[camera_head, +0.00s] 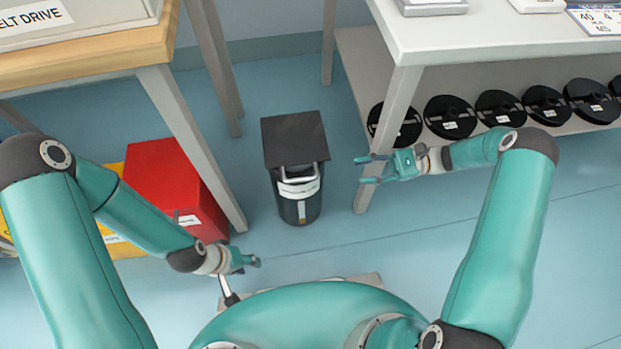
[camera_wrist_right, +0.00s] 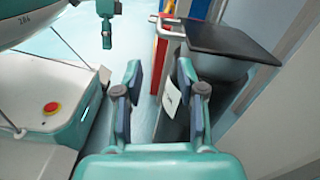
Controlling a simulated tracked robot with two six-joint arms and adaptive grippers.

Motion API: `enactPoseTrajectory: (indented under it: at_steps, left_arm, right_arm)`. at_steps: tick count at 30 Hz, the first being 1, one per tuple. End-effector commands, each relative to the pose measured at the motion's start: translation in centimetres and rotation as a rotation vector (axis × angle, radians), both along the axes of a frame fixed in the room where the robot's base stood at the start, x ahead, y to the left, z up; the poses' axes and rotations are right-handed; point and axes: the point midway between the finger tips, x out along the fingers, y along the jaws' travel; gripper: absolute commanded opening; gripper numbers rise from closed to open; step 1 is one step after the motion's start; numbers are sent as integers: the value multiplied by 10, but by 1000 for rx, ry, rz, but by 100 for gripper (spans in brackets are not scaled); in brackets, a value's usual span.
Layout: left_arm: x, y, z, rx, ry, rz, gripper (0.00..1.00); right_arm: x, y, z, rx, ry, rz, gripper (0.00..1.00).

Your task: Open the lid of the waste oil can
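The waste oil can (camera_head: 297,207) is a dark bin on the floor between two tables, with a pale handle (camera_head: 299,187) and a white label on its front. Its flat, dark square lid (camera_head: 294,138) lies level over the top and looks closed. In the right wrist view the lid (camera_wrist_right: 228,38) and can body (camera_wrist_right: 212,72) are ahead and to the right. My right gripper (camera_head: 361,170) is open and empty, to the right of the can and apart from it. My left gripper (camera_head: 257,262) is nearer my base, in front and left of the can; its finger gap is unclear.
A red box (camera_head: 165,185) and a yellow box (camera_head: 112,172) stand left of the can, beside a wooden-topped table (camera_head: 95,50). A white table (camera_head: 480,38) on the right has a lower shelf with several black reels (camera_head: 450,117). The floor before the can is clear.

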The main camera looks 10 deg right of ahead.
Motion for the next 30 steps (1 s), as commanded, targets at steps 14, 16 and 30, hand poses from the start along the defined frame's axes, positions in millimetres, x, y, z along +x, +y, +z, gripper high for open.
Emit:
enactPoseTrajectory:
  at_steps: [14,16,30]
  left_arm:
    - [0,0,-12,0,0,0,40]
    - [0,0,-14,0,0,0,40]
    - [0,0,-16,0,1,0,40]
  right_arm:
    - [-1,103,-1,0,0,6,39]
    - [-2,114,-1,-1,2,6,39]
    - [-1,138,-1,-1,0,2,39]
